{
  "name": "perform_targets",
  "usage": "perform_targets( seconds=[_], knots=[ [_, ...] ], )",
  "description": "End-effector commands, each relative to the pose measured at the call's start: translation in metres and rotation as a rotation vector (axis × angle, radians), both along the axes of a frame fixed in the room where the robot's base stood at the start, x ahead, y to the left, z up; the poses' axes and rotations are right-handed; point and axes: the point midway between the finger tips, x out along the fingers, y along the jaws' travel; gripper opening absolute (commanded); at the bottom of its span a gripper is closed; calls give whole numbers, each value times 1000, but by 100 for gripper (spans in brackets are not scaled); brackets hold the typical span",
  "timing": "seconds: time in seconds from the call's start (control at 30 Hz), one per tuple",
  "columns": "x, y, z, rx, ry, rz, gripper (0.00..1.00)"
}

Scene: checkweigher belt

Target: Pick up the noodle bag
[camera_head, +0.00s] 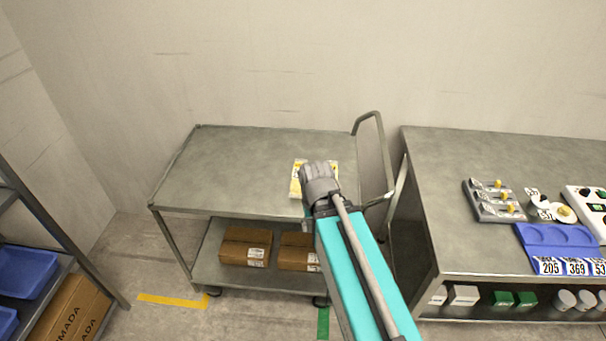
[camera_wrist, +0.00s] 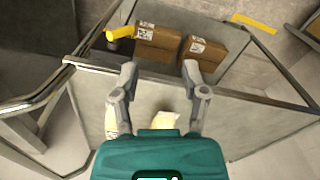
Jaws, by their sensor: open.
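The noodle bag (camera_head: 296,184), pale yellow and white, lies on the top shelf of the grey metal cart (camera_head: 235,160), near its right end. My gripper (camera_head: 318,168) is over the bag and hides its middle in the head view. In the wrist view my gripper (camera_wrist: 160,72) has its two fingers spread apart with nothing held between the tips. Pale parts of the bag (camera_wrist: 166,120) show beside the finger bases, and the teal gripper body hides the rest. I cannot tell how high the gripper is above the bag.
Brown cartons (camera_head: 245,247) sit on the cart's lower shelf. A bent push handle (camera_head: 378,120) rises at the cart's right end. A bench (camera_head: 440,190) with trays and fixtures stands to the right. The cart top's left side is clear.

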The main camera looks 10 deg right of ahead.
Motion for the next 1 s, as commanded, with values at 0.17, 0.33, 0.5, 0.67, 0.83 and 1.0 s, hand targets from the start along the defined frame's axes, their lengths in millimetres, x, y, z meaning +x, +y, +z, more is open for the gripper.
perform_targets(
  seconds=[0.17,0.33,0.5,0.67,0.83,1.0],
  knots=[
    [0,0,0,0,0,0,57],
    [0,0,0,0,0,0,57],
    [2,0,0,0,0,-1,78],
    [17,0,4,0,0,-14,100],
    [57,0,12,0,0,-51,100],
    [119,-13,25,0,0,-113,100]
  ],
)
